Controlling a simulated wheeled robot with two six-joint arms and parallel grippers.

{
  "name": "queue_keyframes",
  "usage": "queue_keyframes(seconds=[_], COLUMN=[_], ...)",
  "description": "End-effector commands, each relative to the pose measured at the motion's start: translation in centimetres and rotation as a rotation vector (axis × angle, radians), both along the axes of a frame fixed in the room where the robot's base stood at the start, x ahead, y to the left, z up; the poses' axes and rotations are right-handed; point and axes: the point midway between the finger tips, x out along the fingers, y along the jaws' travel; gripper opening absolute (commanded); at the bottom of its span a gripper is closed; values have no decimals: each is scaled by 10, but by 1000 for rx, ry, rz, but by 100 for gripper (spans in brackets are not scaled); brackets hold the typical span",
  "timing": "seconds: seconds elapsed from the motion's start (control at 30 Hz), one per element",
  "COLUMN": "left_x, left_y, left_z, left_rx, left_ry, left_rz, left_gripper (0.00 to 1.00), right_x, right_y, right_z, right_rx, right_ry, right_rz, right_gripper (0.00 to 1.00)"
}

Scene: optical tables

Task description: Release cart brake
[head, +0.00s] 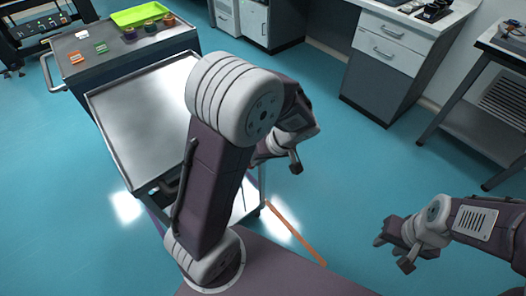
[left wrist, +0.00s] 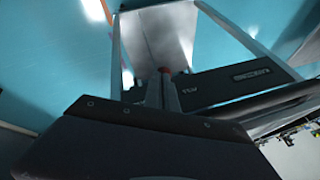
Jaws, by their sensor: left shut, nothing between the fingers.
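The cart (head: 94,96) is a dark grey wheeled cart with a bare steel top, left of my left arm in the head view. My left gripper (head: 259,159) is beside the cart's near right corner, partly behind my arm. In the left wrist view its fingers (left wrist: 162,92) are shut and empty. A small red spot (left wrist: 164,70) shows at their tips; I cannot tell whether it is the brake or whether they touch it. Part of the cart's frame (left wrist: 115,55) shows there too. My right gripper (head: 381,240) hangs over the floor, its jaw state unclear.
A second dark cart (head: 66,47) behind holds a green tray (head: 140,14) and small coloured items. White cabinets (head: 388,48) stand at the back, and a bench (head: 455,122) at the right. Blue floor (head: 345,150) is clear between the cart and the bench.

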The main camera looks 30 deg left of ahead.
Motion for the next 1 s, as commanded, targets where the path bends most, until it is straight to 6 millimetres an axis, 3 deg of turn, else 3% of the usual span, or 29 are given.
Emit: queue_keyframes(seconds=[0.33,0.67,1.0], left_x=[-12,-12,0], left_y=[4,4,11], left_z=[-2,0,0], left_rx=[-1,-1,-1], left_ry=[-2,0,-1], left_rz=[-229,-229,-226], left_gripper=[0,0,0], right_x=[0,0,0], right_y=[0,0,0], right_z=[-19,-18,-18], right_rx=[0,0,0], right_ry=[0,0,0], right_rz=[0,0,0], right_gripper=[36,36,36])
